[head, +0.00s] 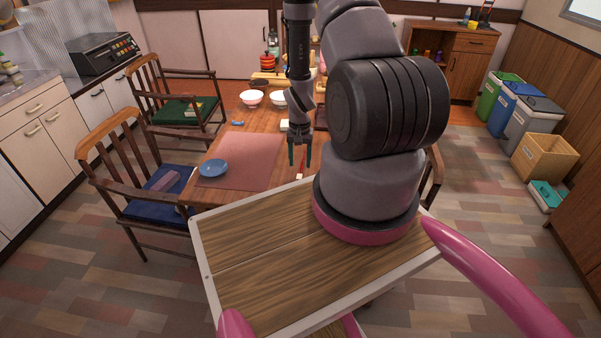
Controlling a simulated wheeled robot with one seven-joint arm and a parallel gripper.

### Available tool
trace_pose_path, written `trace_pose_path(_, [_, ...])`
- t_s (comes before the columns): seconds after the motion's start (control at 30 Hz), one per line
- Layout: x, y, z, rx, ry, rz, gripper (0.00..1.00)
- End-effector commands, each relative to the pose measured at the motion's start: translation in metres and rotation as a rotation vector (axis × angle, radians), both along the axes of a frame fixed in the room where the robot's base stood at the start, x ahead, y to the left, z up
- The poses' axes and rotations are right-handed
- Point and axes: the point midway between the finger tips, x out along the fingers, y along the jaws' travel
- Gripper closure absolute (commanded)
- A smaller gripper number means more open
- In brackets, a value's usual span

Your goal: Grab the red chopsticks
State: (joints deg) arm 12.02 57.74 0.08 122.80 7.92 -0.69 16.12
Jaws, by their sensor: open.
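A thin red stick-like thing (302,164), which looks like the red chopsticks, lies just below and between the fingertips in the picture. Its near end meets a small white piece. Whether it is one stick or two is too small to tell. My arm hides part of the table to the right, and I cannot tell the height of the fingertips above the stick.
A blue bowl (213,168) stands on the reddish placemat (245,160) left of the gripper. White bowls (252,98) stand farther back. Chairs (140,190) line the table's left side. A wooden tray top (300,260) on my base lies in front of the table.

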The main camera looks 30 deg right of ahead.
Motion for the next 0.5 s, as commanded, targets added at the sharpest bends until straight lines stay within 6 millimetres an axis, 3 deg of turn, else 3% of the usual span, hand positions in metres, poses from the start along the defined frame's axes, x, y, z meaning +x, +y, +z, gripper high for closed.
trace_pose_path(0.23, [0.000,0.001,-0.038,0.001,0.003,0.000,0.41])
trace_pose_path(0.5, [0.001,0.001,-0.045,0.000,0.000,0.000,0.41])
